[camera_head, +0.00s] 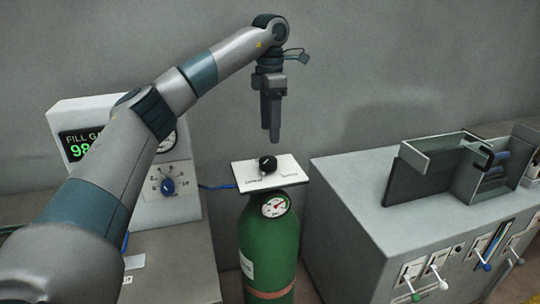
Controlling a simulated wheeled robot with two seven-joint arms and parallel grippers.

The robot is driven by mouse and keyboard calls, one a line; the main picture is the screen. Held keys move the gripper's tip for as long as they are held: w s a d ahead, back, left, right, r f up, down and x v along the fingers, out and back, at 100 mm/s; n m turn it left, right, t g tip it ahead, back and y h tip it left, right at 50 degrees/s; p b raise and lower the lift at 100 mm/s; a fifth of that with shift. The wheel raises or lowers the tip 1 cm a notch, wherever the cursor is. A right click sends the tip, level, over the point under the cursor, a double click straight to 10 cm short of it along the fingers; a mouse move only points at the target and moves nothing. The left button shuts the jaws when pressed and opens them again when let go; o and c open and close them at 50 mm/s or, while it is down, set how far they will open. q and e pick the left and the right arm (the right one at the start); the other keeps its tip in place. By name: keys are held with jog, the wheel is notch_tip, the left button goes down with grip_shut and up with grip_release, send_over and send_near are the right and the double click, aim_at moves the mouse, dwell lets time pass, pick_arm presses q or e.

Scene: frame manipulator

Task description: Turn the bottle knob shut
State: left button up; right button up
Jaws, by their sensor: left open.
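The bottle knob (267,164) is black and round, with a pale pointer mark. It sits on a white plate (288,166) on top of the green gas bottle (268,245). A pressure gauge (275,205) shows on the bottle just below the plate. My left gripper (273,138) points down above the knob, a little to its right in the picture, apart from it. It is open and holds nothing. The labels on the plate are too small to read. My right gripper is not in view.
At left, a white fill gauge panel (80,115) with a lit display and a blue knob (167,186) stands on a bench. At right, a grey cabinet (350,185) bears an open grey box (430,160) and several levers on its front. The wall behind is bare.

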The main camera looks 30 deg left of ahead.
aim_at(270, 159)
pick_arm(q)
notch_tip(270, 159, down, 10)
jog(key=shift+r+p, duration=0.2)
jog(key=shift+p, duration=1.05)
jog(key=c, duration=1.1)
